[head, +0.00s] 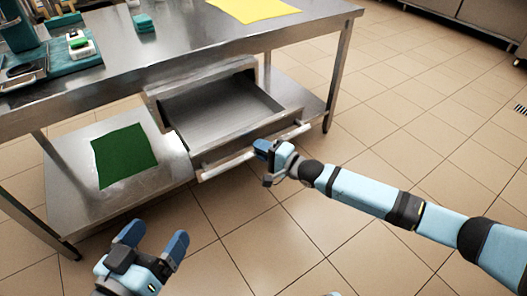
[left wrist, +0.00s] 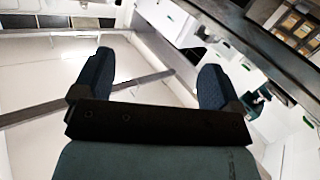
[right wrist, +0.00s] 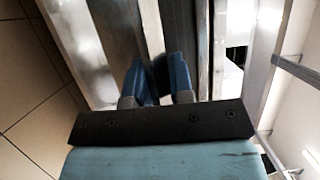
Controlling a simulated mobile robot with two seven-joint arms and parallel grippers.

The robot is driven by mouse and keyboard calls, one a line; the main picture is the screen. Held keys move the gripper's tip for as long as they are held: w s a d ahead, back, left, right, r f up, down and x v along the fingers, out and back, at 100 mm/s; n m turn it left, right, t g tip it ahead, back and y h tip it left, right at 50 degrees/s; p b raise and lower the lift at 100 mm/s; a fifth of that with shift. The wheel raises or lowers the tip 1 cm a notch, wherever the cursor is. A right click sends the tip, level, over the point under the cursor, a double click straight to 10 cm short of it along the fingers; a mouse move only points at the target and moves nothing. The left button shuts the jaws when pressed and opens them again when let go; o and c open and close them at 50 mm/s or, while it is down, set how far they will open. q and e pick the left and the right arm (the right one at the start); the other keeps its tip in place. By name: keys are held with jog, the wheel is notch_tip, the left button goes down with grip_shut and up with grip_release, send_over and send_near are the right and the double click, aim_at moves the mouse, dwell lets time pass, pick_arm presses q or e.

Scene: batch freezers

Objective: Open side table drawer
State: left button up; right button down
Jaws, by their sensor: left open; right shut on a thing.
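The side table drawer (head: 222,106) is a metal box under the steel table (head: 190,45). It stands pulled out, with its empty inside showing. A long bar handle (head: 228,164) runs along its front. My right gripper (head: 262,149) is shut on the drawer handle near the middle of the bar. In the right wrist view its blue fingers (right wrist: 158,75) are close together at the metal bar. My left gripper (head: 150,245) is open and empty, above the floor in front of the table. Its spread fingers also show in the left wrist view (left wrist: 155,75).
A green cloth (head: 124,155) lies on the lower shelf (head: 70,190). A yellow sheet (head: 253,9) and a small teal block (head: 143,22) lie on the tabletop, with equipment at left. The tiled floor (head: 420,130) to the right is clear.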

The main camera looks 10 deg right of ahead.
pick_arm(q)
jog(key=shift+r, duration=0.15)
pick_arm(e)
jog(key=c, duration=1)
grip_release()
pick_arm(q)
notch_tip(320, 180, up, 6)
jog(key=t+p, duration=0.2)
jog(key=p, duration=0.2)
jog(key=shift+a+n+t, duration=0.2)
jog(key=shift+n+t, duration=0.1)
jog(key=shift+n, duration=0.1)
pick_arm(e)
jog(key=v, duration=1.4)
jog(key=shift+w, duration=0.1)
